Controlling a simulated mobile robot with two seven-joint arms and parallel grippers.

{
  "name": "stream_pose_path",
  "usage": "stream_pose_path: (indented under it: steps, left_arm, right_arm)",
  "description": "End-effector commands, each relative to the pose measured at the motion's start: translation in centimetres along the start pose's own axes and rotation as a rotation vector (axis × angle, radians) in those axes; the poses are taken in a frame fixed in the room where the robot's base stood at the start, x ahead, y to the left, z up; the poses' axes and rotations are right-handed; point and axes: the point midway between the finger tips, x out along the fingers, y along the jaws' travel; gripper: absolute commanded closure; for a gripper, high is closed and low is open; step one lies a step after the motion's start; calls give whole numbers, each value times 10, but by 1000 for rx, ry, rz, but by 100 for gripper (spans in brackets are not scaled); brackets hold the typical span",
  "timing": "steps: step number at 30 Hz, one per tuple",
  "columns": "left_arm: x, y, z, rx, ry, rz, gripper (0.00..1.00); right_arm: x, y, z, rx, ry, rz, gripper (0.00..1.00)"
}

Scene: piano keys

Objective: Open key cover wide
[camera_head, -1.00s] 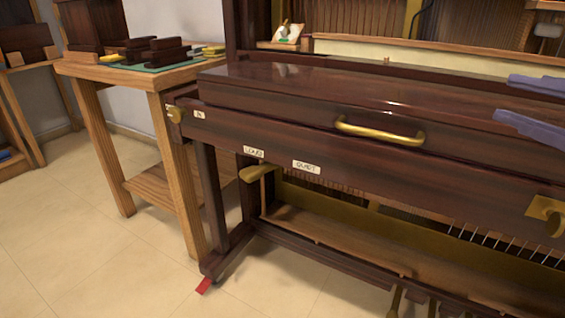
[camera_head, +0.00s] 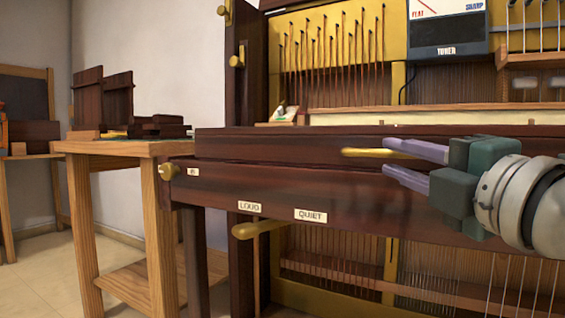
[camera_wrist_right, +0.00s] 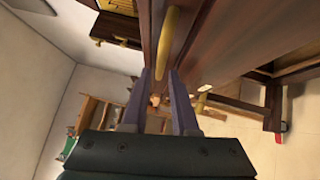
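The key cover (camera_head: 290,141) is a dark, glossy wooden lid at the front of the piano, lying closed. Its brass handle (camera_head: 360,152) sticks out from the front; in the wrist view it is a yellow bar (camera_wrist_right: 170,35). My right gripper (camera_head: 386,157) comes in from the right at the handle. Its two purple fingers are apart, one above and one below the level of the bar. In the wrist view the bar runs between the fingers (camera_wrist_right: 160,72). The right end of the handle is hidden behind the fingers. My left gripper is not in view.
A wooden workbench (camera_head: 110,149) with dark wooden pieces stands left of the piano. A brass knob (camera_head: 168,171) sits at the piano's left end, and a brass lever (camera_head: 258,229) below the LOUD label (camera_head: 249,207). A tuner box (camera_head: 447,30) stands above the cover.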

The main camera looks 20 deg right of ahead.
Motion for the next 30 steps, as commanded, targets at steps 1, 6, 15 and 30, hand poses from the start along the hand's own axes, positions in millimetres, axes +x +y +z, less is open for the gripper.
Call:
stream_pose_path:
  steps: [1,6,15,30]
  left_arm:
    - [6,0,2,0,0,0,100]
    - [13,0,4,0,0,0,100]
    - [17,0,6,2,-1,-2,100]
    - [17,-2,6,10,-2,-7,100]
  right_arm:
    - [8,-2,0,2,-1,4,73]
    - [31,-2,0,2,0,2,73]
    - [47,-1,0,1,0,-1,73]
    - [47,-1,0,1,0,-1,100]
